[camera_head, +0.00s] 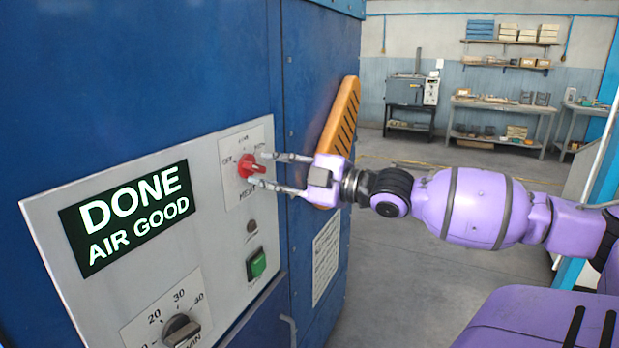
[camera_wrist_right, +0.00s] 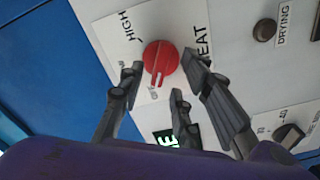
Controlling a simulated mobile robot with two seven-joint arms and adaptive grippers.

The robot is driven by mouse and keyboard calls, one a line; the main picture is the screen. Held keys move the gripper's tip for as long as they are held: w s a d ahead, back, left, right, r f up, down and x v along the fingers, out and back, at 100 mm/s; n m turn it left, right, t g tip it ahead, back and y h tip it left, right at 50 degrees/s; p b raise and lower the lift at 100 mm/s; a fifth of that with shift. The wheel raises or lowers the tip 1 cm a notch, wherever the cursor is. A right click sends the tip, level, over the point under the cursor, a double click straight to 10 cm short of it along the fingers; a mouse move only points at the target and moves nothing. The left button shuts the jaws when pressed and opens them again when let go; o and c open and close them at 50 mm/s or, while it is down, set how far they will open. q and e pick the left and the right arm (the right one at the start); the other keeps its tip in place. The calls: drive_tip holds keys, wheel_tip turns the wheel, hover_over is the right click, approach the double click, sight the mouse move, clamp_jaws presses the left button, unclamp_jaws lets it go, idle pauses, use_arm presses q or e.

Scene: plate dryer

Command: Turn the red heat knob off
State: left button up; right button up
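The red heat knob (camera_head: 248,166) is on the dryer's light panel, with OFF printed to its left in the head view. In the right wrist view the red knob (camera_wrist_right: 160,56) has a white line pointing down toward a small label, too small to read surely there. My right gripper (camera_head: 257,167) is open at the knob, one finger above and one below it in the head view. In the right wrist view its fingers (camera_wrist_right: 162,62) are spread either side of the knob, with gaps showing; contact is not visible. My left gripper is not in view.
A lit display (camera_head: 128,218) reads DONE, AIR GOOD. A green button (camera_head: 256,264) and a dark timer dial (camera_head: 181,331) are lower on the panel. Shelves and a workbench (camera_head: 503,107) are far back; floor between is clear.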

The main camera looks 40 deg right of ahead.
drive_tip(key=v, duration=0.9)
drive_tip(key=shift+s, duration=0.25)
idle(0.5)
